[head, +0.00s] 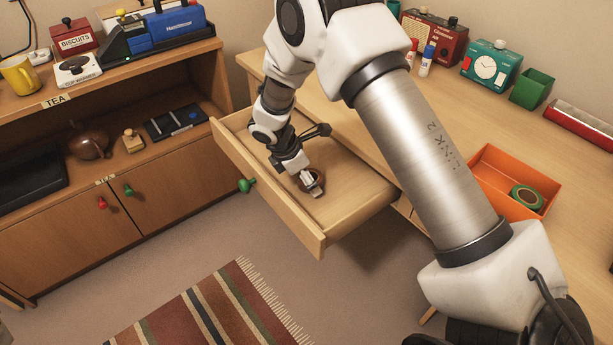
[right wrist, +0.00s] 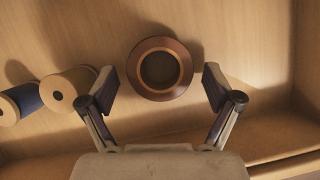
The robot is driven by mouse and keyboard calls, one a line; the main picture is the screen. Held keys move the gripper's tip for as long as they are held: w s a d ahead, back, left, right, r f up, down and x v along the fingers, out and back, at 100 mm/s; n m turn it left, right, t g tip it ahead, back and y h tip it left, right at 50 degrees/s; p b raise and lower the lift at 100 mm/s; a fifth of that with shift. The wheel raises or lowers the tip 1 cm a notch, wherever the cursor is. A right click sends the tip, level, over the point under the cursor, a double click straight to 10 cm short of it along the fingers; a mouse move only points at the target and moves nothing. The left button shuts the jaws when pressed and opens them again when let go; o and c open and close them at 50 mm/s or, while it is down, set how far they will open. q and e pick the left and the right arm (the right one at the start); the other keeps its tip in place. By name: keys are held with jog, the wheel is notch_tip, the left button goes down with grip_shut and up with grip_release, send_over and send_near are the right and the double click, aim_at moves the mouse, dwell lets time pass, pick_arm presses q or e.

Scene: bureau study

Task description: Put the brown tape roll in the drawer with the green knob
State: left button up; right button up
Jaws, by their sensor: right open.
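The drawer with the green knob (head: 246,185) is pulled open under the desk top, and its front panel (head: 268,195) faces left. The brown tape roll (right wrist: 160,44) lies flat inside on the drawer's wooden floor. In the head view the roll (head: 320,178) is partly hidden by my gripper. My right gripper (right wrist: 159,72) is open inside the drawer, with one finger on each side of the roll and gaps between. In the head view my right gripper (head: 308,184) reaches down into the drawer. My left gripper is not in view.
A tan spool (right wrist: 68,92) and a blue spool (right wrist: 20,102) lie left of the roll in the right wrist view. An orange tray (head: 486,183) on the desk holds a green tape roll (head: 527,198). A low cabinet (head: 75,235) stands left of the drawer.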

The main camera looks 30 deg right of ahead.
jog(key=p+v, duration=0.2)
jog(key=v, duration=1)
jog(key=shift+r+p, duration=0.2)
jog(key=shift+p, duration=0.15)
jog(key=shift+f, duration=0.1)
